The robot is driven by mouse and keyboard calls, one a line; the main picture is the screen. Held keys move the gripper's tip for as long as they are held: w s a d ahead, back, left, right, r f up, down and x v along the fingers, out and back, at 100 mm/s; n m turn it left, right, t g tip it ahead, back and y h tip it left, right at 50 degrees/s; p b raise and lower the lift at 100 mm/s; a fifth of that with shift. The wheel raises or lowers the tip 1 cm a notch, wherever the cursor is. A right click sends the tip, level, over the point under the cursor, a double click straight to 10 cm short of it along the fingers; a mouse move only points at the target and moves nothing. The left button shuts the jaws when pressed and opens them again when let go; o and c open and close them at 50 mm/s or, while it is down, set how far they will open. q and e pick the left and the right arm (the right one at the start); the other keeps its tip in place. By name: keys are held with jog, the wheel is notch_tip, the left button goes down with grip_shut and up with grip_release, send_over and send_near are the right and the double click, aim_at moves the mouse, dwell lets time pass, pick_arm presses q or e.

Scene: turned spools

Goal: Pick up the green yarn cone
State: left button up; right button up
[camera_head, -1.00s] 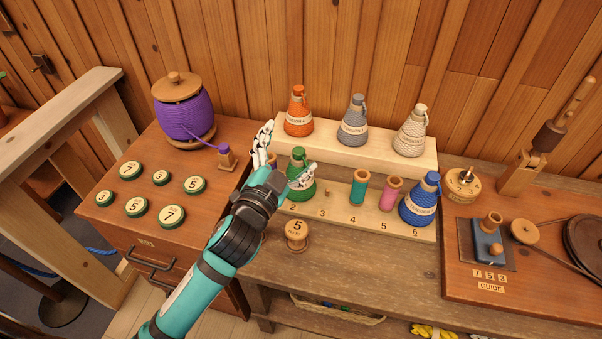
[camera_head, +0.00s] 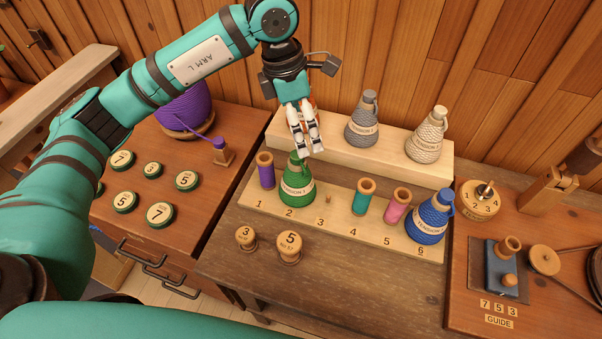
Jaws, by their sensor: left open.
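The green yarn cone (camera_head: 296,187), with a pale label, stands upright at position 2 on the low numbered wooden rack (camera_head: 322,222). My left gripper (camera_head: 308,152) comes down from above with its fingers pointing down. It is open, and its fingertips are at the cone's top, overlapping it in the picture; I cannot tell whether they touch it. The cone's tip is partly hidden by the fingers. My right gripper is not in view.
A purple spool (camera_head: 265,170) stands just left of the cone; teal (camera_head: 362,196) and pink (camera_head: 396,206) spools and a blue cone (camera_head: 430,217) stand to the right. Grey (camera_head: 362,124) and white (camera_head: 427,136) cones stand on the raised shelf behind. An orange cone there is mostly hidden.

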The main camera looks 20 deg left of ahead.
aim_at(299, 171)
pick_arm(q)
jog(key=shift+w+a+y, duration=0.25)
jog(key=shift+a+y, duration=0.25)
jog(key=shift+a, duration=0.5)
jog(key=f+p, duration=0.1)
jog(key=f, duration=0.2)
jog(key=d+f+p, duration=0.1)
jog(key=f, duration=0.3)
jog(key=f+p, duration=0.1)
jog(key=f, duration=0.3)
jog(key=shift+w+d+f, duration=0.15)
jog(key=shift+w, duration=0.1)
notch_tip(299, 171, down, 5)
jog(key=shift+r+p, duration=0.1)
jog(key=shift+p, duration=1.1)
jog(key=shift+w+f, duration=0.1)
jog(key=shift+f, duration=0.25)
jog(key=shift+r, duration=0.1)
jog(key=c, duration=1.7)
jog(key=shift+o, duration=0.2)
